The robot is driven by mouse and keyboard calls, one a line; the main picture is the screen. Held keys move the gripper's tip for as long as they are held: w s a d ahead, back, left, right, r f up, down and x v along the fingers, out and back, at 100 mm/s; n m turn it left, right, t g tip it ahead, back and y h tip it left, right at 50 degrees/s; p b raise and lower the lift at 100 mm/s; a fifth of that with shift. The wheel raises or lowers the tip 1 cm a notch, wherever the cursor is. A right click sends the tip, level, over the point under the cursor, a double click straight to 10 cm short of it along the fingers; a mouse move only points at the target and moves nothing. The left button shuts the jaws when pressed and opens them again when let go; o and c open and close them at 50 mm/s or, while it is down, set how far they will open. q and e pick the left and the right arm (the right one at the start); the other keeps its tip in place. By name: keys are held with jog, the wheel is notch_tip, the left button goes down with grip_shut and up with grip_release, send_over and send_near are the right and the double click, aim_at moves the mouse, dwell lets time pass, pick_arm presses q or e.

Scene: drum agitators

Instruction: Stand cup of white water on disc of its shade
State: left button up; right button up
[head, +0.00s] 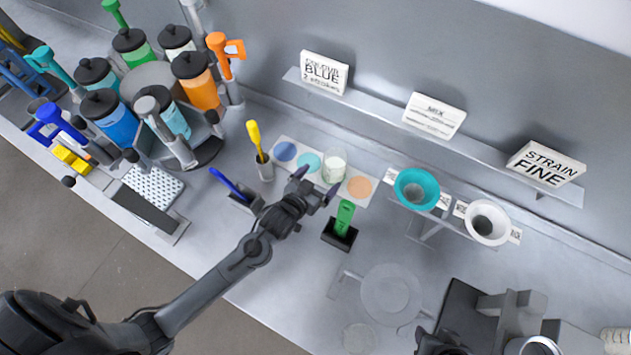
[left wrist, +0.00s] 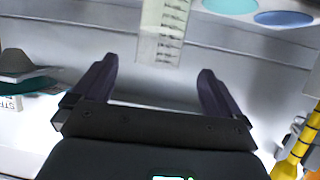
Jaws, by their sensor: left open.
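The clear cup of white water (head: 334,165) stands upright on a pale strip (head: 284,140), between the teal disc (head: 308,162) and the orange disc (head: 359,187). The blue disc (head: 284,151) is at the strip's left end. The cup covers its own spot, so I cannot tell what shade lies under it. My left gripper (head: 316,182) is open and empty just in front of the cup. In the left wrist view the cup (left wrist: 163,30), with measuring marks, is beyond and between the open fingers (left wrist: 155,78), apart from them. My right gripper's fingers cannot be made out.
A green-handled tool in a black holder (head: 341,232) stands close right of my left gripper. A yellow-handled tool (head: 255,138) and a blue-handled one (head: 228,184) stand left. Teal (head: 417,187) and white (head: 488,222) funnels are right. A carousel of coloured jars is far left.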

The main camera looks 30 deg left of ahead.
pick_arm(q)
jog(key=s+a+r+g, duration=0.1)
jog(key=s+g, duration=0.4)
jog(key=s, duration=0.6)
jog(key=s+a+r+m+g+y, duration=0.1)
jog(key=s+g, duration=0.3)
jog(key=s, duration=0.8)
jog(key=shift+s+a+r+g, duration=0.25)
jog(key=shift+a+r+g, duration=0.15)
jog(key=shift+a+r, duration=0.2)
